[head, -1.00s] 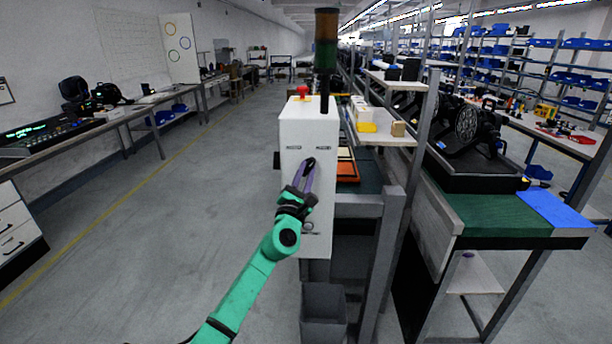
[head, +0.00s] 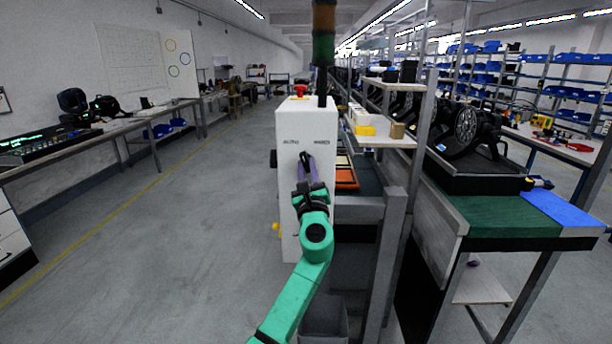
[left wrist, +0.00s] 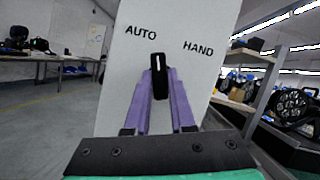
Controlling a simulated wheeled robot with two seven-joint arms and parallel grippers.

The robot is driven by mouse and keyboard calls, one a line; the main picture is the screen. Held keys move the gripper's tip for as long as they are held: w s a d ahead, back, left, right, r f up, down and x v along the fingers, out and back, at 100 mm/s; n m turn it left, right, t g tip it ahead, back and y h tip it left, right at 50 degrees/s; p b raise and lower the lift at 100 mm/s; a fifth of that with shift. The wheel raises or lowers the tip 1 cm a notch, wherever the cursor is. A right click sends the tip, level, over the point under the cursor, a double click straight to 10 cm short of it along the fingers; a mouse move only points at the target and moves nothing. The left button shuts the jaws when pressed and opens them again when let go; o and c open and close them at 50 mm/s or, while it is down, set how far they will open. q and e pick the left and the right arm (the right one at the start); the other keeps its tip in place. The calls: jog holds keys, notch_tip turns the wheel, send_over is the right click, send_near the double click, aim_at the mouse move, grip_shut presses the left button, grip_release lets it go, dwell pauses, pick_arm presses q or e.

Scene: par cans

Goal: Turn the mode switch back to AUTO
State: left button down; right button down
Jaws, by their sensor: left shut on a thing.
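The mode switch (left wrist: 157,63) is a black knob with a white mark on the front of a white control box (head: 291,185). In the left wrist view the word AUTO (left wrist: 141,32) is up and left of it, and HAND (left wrist: 198,48) is up and right. The white mark points between the two words, nearer AUTO. My left gripper (head: 306,160) has its purple fingers shut on the knob, one on each side; they hide its lower sides. In the head view knob and fingers lean slightly left. My right gripper is out of view.
A red button (head: 300,91) and a dark stack light (head: 324,40) top the box. A workbench (head: 448,238) with stage lamps (head: 468,128) stands on the right. Open floor (head: 190,240) lies to the left.

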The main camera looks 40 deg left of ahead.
pick_arm(q)
jog(key=shift+w+d+n+g+y+b, duration=0.1)
jog(key=shift+n+g+y+b, duration=0.4)
jog(key=shift+n, duration=0.85)
jog(key=shift+n+g+y+b, duration=0.1)
jog(key=shift+n+g+b, duration=0.2)
jog(key=shift+n+g, duration=0.75)
jog(key=shift+n+t, duration=0.35)
jog(key=shift+n, duration=0.15)
jog(key=c, duration=0.8)
grip_release()
jog(key=shift+o, duration=0.2)
jog(key=b+v, duration=0.3)
jog(key=v, duration=1.1)
jog(key=shift+d+b, duration=0.25)
jog(key=shift+b, duration=0.05)
